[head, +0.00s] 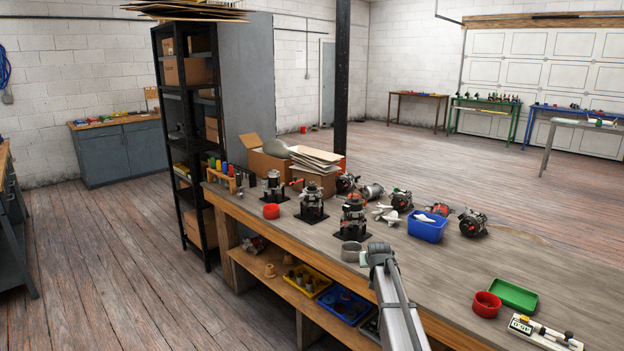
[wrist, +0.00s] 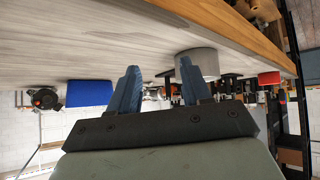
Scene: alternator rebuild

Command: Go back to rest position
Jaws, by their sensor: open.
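My gripper (head: 379,252) is at the front edge of the long workbench (head: 440,285) in the head view, at the end of my grey arm. In the wrist view its two blue fingers (wrist: 160,65) stand apart with nothing between them. A grey cylindrical cup (head: 351,252) stands on the bench just left of my gripper. The cup (wrist: 198,62) shows behind the right finger in the wrist view, which is upside down. Whether the finger touches it is unclear.
Alternator assemblies (head: 353,215) stand on black bases beyond the cup. A blue bin (head: 427,230) with white parts is farther back. At right are a red bowl (head: 486,304), a green tray (head: 514,294) and a meter (head: 545,332). The bench between gripper and bowl is clear.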

